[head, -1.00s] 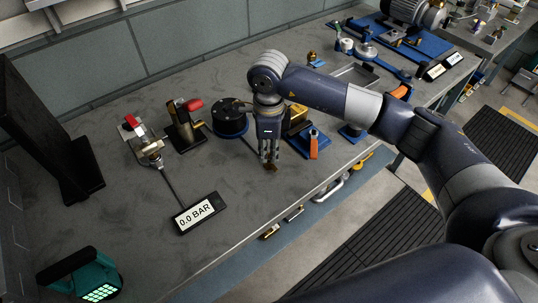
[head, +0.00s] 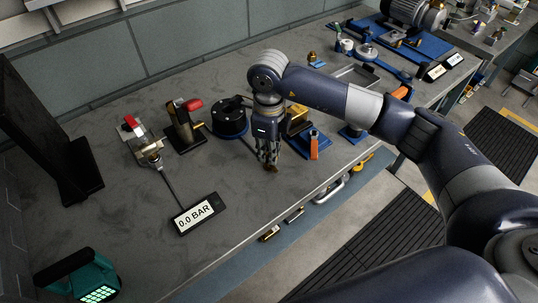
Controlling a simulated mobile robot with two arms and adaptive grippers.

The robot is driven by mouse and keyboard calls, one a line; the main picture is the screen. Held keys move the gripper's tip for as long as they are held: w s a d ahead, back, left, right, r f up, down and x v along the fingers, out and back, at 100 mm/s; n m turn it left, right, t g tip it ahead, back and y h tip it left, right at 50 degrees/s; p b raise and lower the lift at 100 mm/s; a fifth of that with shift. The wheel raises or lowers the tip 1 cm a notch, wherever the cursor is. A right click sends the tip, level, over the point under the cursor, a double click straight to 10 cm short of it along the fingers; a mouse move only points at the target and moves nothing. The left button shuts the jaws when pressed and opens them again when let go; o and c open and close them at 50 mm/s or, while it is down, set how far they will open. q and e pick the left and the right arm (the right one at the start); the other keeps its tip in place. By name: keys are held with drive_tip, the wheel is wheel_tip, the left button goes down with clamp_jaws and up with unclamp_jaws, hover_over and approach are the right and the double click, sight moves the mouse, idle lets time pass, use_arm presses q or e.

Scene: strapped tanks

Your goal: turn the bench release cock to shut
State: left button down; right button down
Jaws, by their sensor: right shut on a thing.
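My right gripper (head: 269,163) points down over the front part of the bench, right of the pressure display. Its fingers are shut on a small brown-brass piece (head: 271,169) at bench level, mostly hidden by the fingertips. A metal valve fitting (head: 149,156) with a red-and-white handle (head: 131,123) stands left of the gripper, well apart from it. A second brass fitting on a dark base (head: 182,131) has a red lever (head: 193,104). I cannot tell for certain which of these is the release cock. My left gripper is not in view.
A display (head: 195,213) reads 0.0 BAR, with a rod or hose up to the valve fitting. A round black part (head: 230,118) and a blue fixture with an orange handle (head: 314,148) stand close to my gripper.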

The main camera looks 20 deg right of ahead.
drive_tip(key=shift+m, duration=1.4)
drive_tip(key=shift+m, duration=1.4)
drive_tip(key=c, duration=1.6)
unclamp_jaws()
drive_tip(key=shift+r, duration=0.1)
drive_tip(key=shift+r+p, duration=1.95)
drive_tip(key=shift+r, duration=2)
